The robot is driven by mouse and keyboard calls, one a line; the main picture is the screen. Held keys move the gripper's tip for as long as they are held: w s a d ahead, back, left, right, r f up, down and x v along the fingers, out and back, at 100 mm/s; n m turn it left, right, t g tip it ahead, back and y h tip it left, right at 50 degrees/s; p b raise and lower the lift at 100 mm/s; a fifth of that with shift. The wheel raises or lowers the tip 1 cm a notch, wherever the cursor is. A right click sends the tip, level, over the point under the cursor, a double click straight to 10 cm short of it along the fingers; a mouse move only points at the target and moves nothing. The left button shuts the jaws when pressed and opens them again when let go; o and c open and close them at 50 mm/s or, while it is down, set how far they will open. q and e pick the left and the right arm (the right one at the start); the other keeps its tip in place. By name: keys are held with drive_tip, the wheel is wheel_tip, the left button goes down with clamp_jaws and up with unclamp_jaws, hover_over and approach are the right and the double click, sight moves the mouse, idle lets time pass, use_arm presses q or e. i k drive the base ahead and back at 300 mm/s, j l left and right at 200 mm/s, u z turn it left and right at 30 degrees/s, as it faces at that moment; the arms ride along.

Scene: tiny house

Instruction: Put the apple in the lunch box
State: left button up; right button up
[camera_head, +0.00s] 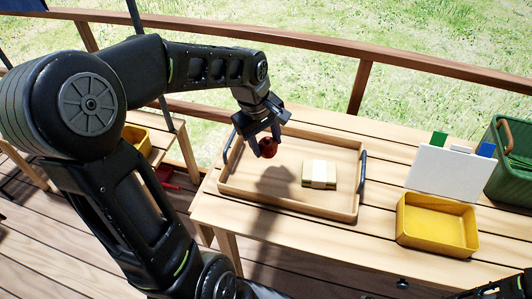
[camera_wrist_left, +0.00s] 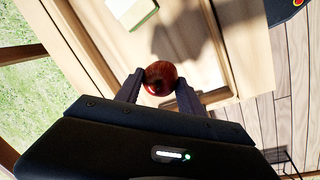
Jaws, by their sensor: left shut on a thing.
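My left gripper (camera_head: 266,142) is shut on the red apple (camera_head: 268,149), above the left part of a wooden tray. The left wrist view shows the apple (camera_wrist_left: 160,77) between the two fingertips of my left gripper (camera_wrist_left: 158,88). A dark shadow lies on the tray floor below. An open yellow box (camera_head: 437,243), which looks like the lunch box, stands on the table right of the tray. It looks empty. My right gripper does not show clearly.
The wooden tray (camera_head: 285,208) has raised walls, dark handles and a pale wrapped block (camera_head: 319,174) inside. A white panel (camera_head: 447,172) stands behind the yellow box, beside a green crate (camera_head: 509,180). Another yellow container (camera_head: 134,138) is at left. Bare table lies between tray and box.

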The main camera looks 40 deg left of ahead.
sight(431, 229)
drive_tip(key=i+l, duration=0.1)
drive_tip(key=l, duration=2.35)
